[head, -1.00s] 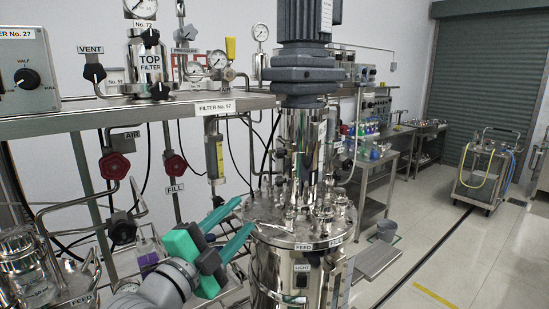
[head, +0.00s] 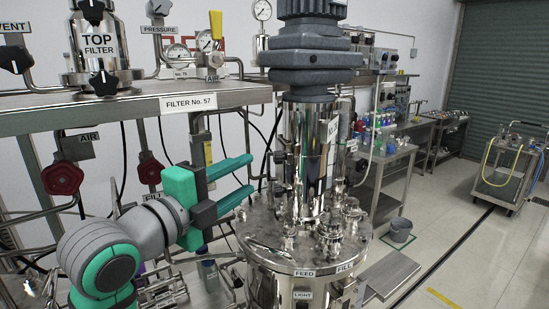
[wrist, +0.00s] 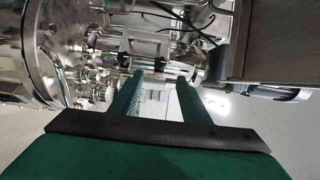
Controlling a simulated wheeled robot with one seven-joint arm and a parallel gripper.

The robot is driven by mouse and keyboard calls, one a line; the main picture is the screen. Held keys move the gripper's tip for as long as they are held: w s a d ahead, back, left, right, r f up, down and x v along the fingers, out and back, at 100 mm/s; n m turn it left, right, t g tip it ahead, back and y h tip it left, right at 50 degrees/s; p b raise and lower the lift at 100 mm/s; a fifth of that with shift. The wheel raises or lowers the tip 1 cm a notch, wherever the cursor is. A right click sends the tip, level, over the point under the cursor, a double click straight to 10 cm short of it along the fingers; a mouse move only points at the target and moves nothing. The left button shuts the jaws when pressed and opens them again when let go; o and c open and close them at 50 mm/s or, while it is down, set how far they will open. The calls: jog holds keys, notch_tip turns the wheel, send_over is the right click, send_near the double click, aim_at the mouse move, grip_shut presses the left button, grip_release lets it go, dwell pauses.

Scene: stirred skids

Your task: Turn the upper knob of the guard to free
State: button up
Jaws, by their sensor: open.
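No label reading "guard" or "free" is legible, so I cannot tell which knob is the guard's upper one. A steel housing (head: 98,55) labelled TOP FILTER stands on the shelf at the upper left, with a black knob on top (head: 92,9) and another black knob (head: 103,83) low on its front. My gripper (head: 250,176) is open and empty, its green fingers pointing right beside the steel vessel's column, below the shelf.
The steel vessel (head: 280,285) with a grey motor (head: 315,60) stands right of my gripper. The shelf (head: 130,112) runs above my arm, with red handwheels (head: 62,178) below it.

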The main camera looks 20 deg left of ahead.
aim_at(275, 159)
jog(key=x, duration=1)
jog(key=shift+w+d, duration=0.1)
jog(key=c, duration=1.1)
jog(key=shift+o, duration=0.2)
jog(key=shift+d, duration=0.1)
